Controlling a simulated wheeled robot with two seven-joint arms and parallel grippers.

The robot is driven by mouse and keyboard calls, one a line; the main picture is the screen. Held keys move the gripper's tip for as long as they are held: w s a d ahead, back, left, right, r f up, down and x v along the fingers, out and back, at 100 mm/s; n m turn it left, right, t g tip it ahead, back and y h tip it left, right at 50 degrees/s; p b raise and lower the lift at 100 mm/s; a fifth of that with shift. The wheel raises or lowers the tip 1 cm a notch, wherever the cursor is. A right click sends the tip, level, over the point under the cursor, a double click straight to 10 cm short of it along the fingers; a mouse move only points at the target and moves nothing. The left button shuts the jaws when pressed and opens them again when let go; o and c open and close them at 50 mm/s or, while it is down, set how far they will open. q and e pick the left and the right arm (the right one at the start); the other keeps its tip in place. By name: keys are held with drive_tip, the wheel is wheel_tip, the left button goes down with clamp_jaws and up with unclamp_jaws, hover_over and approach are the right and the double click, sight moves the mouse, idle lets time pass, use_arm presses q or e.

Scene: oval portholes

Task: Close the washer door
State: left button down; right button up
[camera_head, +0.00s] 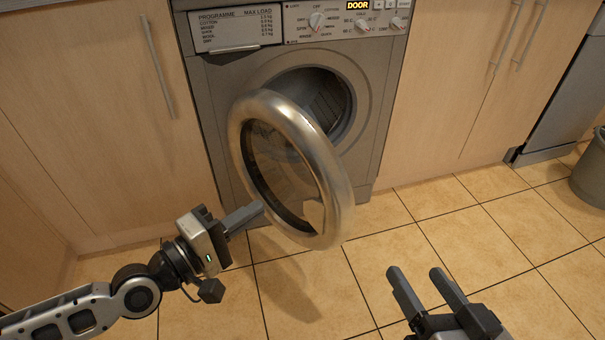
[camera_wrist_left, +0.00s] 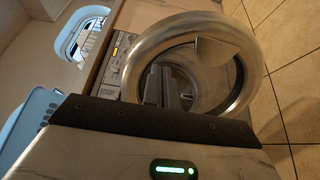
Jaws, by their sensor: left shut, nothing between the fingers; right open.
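The washer (camera_head: 230,75) is a grey front loader set between wooden cabinets. Its round door (camera_head: 338,185), with a thick silver rim and glass middle, stands wide open, swung out toward me, and the dark drum opening shows behind it. My left gripper (camera_head: 258,211) is shut and empty, its fingertips close to the lower left of the rim; I cannot tell whether they touch it. In the left wrist view the door (camera_wrist_left: 245,55) fills the space beyond the fingers (camera_wrist_left: 172,85). My right gripper (camera_head: 418,277) is open and empty, low over the floor, right of the door.
Wooden cabinets (camera_head: 85,110) with bar handles flank the washer. A grey bin (camera_head: 590,175) stands at the far right. The tiled floor (camera_head: 480,215) is clear between. In the left wrist view, a light blue basket (camera_wrist_left: 35,118) shows at the left.

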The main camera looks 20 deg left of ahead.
sight(313, 173)
use_arm(q)
drive_tip(key=x, duration=1.1)
drive_tip(key=shift+w+d+p, duration=0.2)
drive_tip(key=shift+p, duration=0.2)
